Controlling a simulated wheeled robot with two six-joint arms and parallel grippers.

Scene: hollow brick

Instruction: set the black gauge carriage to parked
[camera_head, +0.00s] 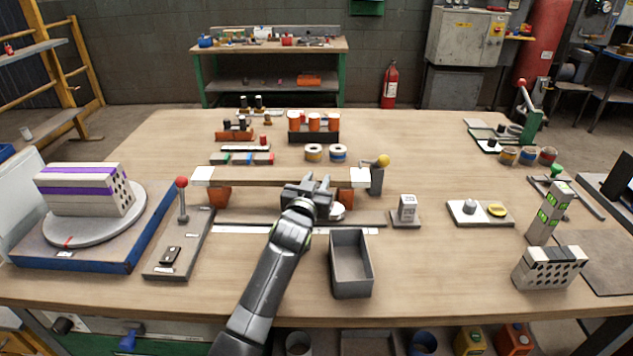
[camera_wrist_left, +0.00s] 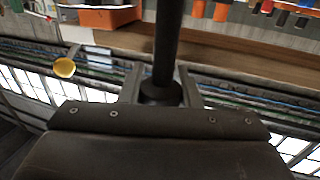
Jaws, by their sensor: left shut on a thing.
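A dark rail (camera_head: 255,217) with a white strip along its front edge lies across the middle of the table. My left gripper (camera_head: 314,185) is over the rail's middle, in front of a long wooden beam. In the left wrist view its fingers (camera_wrist_left: 160,88) are shut on a dark round post (camera_wrist_left: 168,40) with a wider collar. The post appears to belong to the black gauge carriage, whose body is mostly hidden by my gripper. A pale round part (camera_head: 337,211) shows just right of the gripper. I cannot read any parked mark. My right gripper is not in view.
The wooden beam (camera_head: 270,178) has white end blocks on orange supports. A yellow-knobbed lever (camera_head: 383,162) stands at its right end, a red-knobbed lever (camera_head: 182,184) at left. A grey open bin (camera_head: 350,240) is close to my arm's right. A turntable (camera_head: 95,225) holds a brick.

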